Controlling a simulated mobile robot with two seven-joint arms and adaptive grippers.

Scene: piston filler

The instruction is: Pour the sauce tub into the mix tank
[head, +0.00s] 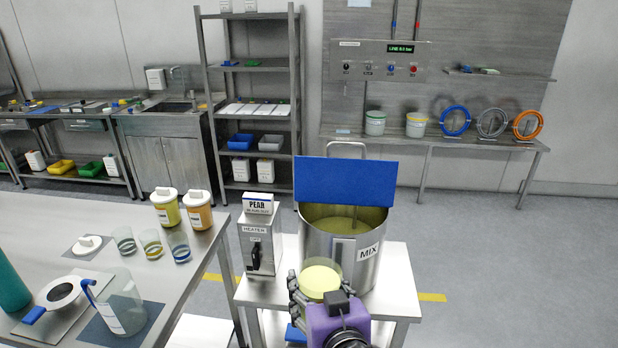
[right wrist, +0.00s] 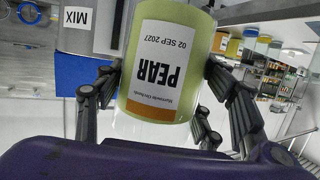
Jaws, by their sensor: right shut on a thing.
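My right gripper (head: 318,302) is shut on the sauce tub (head: 322,277), a clear tub of pale yellow-green sauce. The right wrist view shows the tub (right wrist: 168,62) with its white PEAR label, between the dark fingers. The tub looks about upright and stands open at the front of the mix tank (head: 340,255), below the tank's rim. The tank is a steel pot with a MIX label, with yellowish content visible inside. Whether tub and tank touch, I cannot tell. My left gripper is not in view.
A blue panel (head: 345,185) stands over the tank's back rim. A heater box (head: 262,240) with a PEAR sign stands left of the tank on the small steel table (head: 400,290). The left bench (head: 190,262) holds lidded tubs, cups and a jug (head: 122,303).

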